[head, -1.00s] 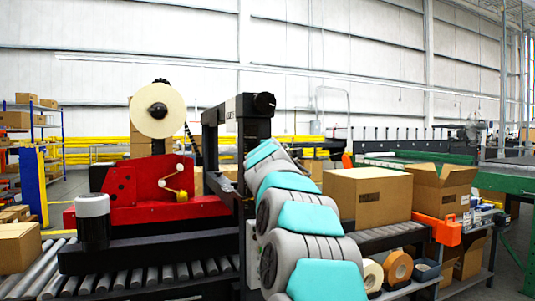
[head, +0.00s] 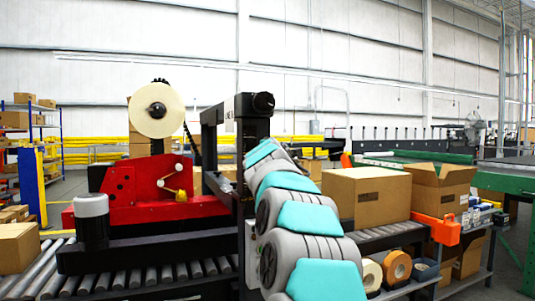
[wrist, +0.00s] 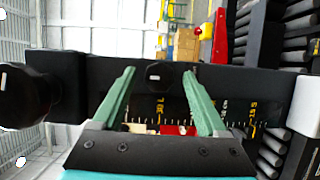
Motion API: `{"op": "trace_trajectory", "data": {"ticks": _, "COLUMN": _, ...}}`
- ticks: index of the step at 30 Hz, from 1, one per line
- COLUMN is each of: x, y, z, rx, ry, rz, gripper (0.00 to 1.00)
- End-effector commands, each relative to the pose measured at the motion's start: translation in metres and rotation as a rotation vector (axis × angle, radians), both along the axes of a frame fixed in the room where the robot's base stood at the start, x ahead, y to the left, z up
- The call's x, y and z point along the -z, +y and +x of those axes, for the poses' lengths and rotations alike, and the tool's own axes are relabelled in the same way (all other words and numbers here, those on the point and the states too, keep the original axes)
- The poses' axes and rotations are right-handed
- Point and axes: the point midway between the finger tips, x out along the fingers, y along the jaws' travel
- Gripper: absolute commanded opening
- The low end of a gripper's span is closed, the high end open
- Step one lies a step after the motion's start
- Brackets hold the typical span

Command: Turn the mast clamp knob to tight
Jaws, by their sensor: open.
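The black mast (head: 253,135) stands behind my arm in the head view, with a round black knob (head: 263,102) at its top. In the wrist view the mast (wrist: 85,85) lies across the picture, with a scale of pale and yellow marks, and a large black knob (wrist: 22,97) sticks out at its left end. A small dark part (wrist: 157,76) with a pale mark is on the mast between my fingertips; I cannot tell if it is the clamp knob. My gripper (wrist: 160,72) is open, its green fingers either side of that part. Contact is unclear. My arm hides the gripper in the head view.
The red taping machine (head: 150,190) with a cream tape roll (head: 157,110) is left of the mast, above a roller conveyor (head: 150,278). A closed carton (head: 367,197) and an open carton (head: 441,190) stand right of my arm. An orange part (head: 437,228) juts out below them.

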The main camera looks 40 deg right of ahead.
Motion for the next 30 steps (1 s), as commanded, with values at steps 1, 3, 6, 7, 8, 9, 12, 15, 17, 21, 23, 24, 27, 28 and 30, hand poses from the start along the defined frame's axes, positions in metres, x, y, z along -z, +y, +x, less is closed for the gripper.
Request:
{"op": "trace_trajectory", "data": {"ticks": 1, "x": 0.0, "y": 0.0, "z": 0.0, "rx": 0.0, "ry": 0.0, "rz": 0.0, "gripper": 0.76}}
{"op": "trace_trajectory", "data": {"ticks": 3, "x": 0.0, "y": 0.001, "z": -0.002, "rx": 0.0, "ry": -0.001, "rz": -0.001, "gripper": 0.76}}
{"op": "trace_trajectory", "data": {"ticks": 6, "x": 0.0, "y": 0.006, "z": -0.007, "rx": -0.001, "ry": -0.002, "rz": -0.001, "gripper": 0.76}}
{"op": "trace_trajectory", "data": {"ticks": 7, "x": 0.0, "y": 0.007, "z": -0.01, "rx": -0.001, "ry": -0.002, "rz": -0.001, "gripper": 0.76}}
{"op": "trace_trajectory", "data": {"ticks": 8, "x": 0.0, "y": 0.009, "z": -0.013, "rx": -0.001, "ry": -0.002, "rz": -0.001, "gripper": 0.76}}
{"op": "trace_trajectory", "data": {"ticks": 9, "x": 0.001, "y": 0.012, "z": -0.017, "rx": 0.0, "ry": -0.001, "rz": -0.002, "gripper": 0.76}}
{"op": "trace_trajectory", "data": {"ticks": 12, "x": 0.001, "y": 0.02, "z": -0.028, "rx": 0.0, "ry": -0.001, "rz": -0.001, "gripper": 0.76}}
{"op": "trace_trajectory", "data": {"ticks": 15, "x": 0.0, "y": 0.028, "z": -0.04, "rx": 0.001, "ry": -0.002, "rz": -0.003, "gripper": 0.76}}
{"op": "trace_trajectory", "data": {"ticks": 17, "x": 0.0, "y": 0.032, "z": -0.046, "rx": 0.001, "ry": -0.001, "rz": -0.002, "gripper": 0.76}}
{"op": "trace_trajectory", "data": {"ticks": 21, "x": 0.001, "y": 0.04, "z": -0.056, "rx": 0.0, "ry": 0.001, "rz": -0.001, "gripper": 0.76}}
{"op": "trace_trajectory", "data": {"ticks": 23, "x": 0.001, "y": 0.042, "z": -0.059, "rx": 0.001, "ry": 0.001, "rz": -0.001, "gripper": 0.76}}
{"op": "trace_trajectory", "data": {"ticks": 24, "x": 0.0, "y": 0.043, "z": -0.061, "rx": 0.001, "ry": 0.0, "rz": 0.0, "gripper": 0.76}}
{"op": "trace_trajectory", "data": {"ticks": 27, "x": 0.0, "y": 0.045, "z": -0.063, "rx": 0.001, "ry": -0.001, "rz": 0.0, "gripper": 0.76}}
{"op": "trace_trajectory", "data": {"ticks": 28, "x": -0.001, "y": 0.045, "z": -0.064, "rx": 0.001, "ry": -0.001, "rz": 0.0, "gripper": 0.76}}
{"op": "trace_trajectory", "data": {"ticks": 30, "x": -0.001, "y": 0.045, "z": -0.064, "rx": 0.001, "ry": -0.001, "rz": 0.0, "gripper": 0.76}}
